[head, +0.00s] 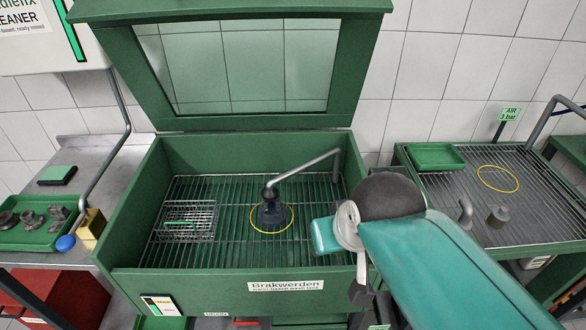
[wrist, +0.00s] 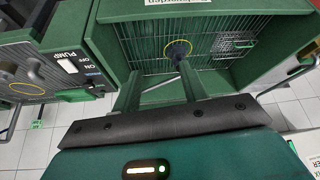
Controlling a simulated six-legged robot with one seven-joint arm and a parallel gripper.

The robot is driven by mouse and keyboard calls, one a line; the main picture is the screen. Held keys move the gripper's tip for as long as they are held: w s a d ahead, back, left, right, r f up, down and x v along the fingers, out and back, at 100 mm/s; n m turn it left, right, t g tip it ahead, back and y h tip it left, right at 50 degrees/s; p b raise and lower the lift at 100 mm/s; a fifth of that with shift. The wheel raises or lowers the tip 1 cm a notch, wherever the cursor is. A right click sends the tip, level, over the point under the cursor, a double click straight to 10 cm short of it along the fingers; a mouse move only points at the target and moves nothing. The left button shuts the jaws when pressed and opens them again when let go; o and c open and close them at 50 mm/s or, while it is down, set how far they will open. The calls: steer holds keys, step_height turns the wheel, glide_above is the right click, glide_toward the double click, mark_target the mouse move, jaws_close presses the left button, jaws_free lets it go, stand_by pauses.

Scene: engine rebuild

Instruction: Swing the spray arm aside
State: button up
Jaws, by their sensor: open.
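The spray arm (head: 308,166) is a grey bent pipe. It rises at the back right of the green wash tank (head: 130,225) and reaches left to a dark nozzle (head: 271,208) above a yellow ring (head: 291,222). The nozzle also shows in the wrist view (wrist: 178,52), beyond my fingers. My gripper (wrist: 158,68) is open, with its two green fingers apart and nothing clearly held. In the head view my teal arm reaches in from the lower right to the tank's front right corner, where it hides part of the rim. My fingertips are not clear there.
The tank's windowed lid (head: 240,112) stands open. A wire basket (head: 188,220) sits on the grid at left. At right, a grated bench (head: 540,215) holds a green tray (head: 436,157) and a small grey part (head: 498,217). A tray of metal parts (head: 38,236) lies at left.

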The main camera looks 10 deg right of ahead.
steer(key=w+r+m+g, duration=0.1)
steer(key=w+r+m, duration=0.25)
steer(key=w, duration=0.65)
steer(key=m+g, duration=0.3)
steer(key=m, duration=0.7)
glide_above(289, 172)
steer(key=s+d, duration=0.1)
steer(key=s, duration=0.2)
step_height(289, 172, down, 10)
steer(key=shift+y, duration=0.4)
steer(key=w+f, duration=0.1)
steer(key=f, duration=0.3)
steer(key=w+f, duration=0.1)
steer(key=f, duration=0.4)
steer(key=w+a+f, duration=0.1)
steer(key=f, duration=0.3)
steer(key=shift+f, duration=0.35)
jaws_close()
